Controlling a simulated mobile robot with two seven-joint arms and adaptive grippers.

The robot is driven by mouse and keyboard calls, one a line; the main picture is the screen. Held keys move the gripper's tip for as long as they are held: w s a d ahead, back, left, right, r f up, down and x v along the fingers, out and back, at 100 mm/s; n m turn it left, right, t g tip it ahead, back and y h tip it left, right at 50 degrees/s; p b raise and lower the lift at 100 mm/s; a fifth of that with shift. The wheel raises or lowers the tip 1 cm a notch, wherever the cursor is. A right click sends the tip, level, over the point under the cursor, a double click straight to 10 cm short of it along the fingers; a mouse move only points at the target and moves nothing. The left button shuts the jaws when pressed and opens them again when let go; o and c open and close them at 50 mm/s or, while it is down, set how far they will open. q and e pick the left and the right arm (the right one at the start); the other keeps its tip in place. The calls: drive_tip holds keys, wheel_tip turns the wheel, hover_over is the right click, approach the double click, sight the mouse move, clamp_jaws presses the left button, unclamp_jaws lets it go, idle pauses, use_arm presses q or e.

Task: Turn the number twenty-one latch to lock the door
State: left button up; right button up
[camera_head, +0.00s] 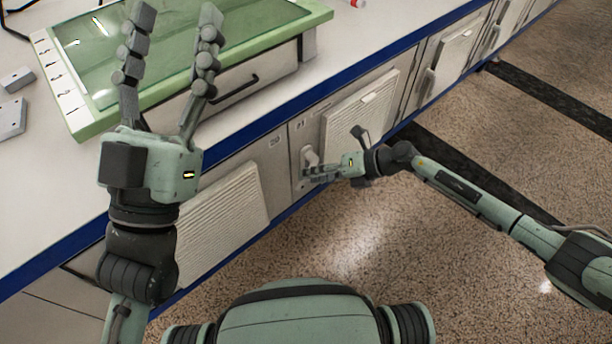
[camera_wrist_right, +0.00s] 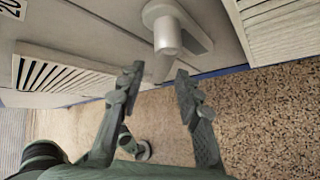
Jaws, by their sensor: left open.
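A light grey latch (camera_head: 308,158) sits on the narrow panel between two louvred doors in the head view. In the right wrist view the latch (camera_wrist_right: 168,28) has a rounded knob standing out from an oblong plate. My left gripper (camera_head: 176,22) is open and empty above the countertop.
Louvred doors (camera_head: 222,215) and (camera_head: 360,108) flank the latch. A green-framed glass panel (camera_head: 165,50) lies on the white counter with blue edging (camera_head: 262,128). The speckled floor (camera_head: 480,140) is clear.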

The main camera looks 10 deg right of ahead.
drive_tip(key=v, duration=0.9)
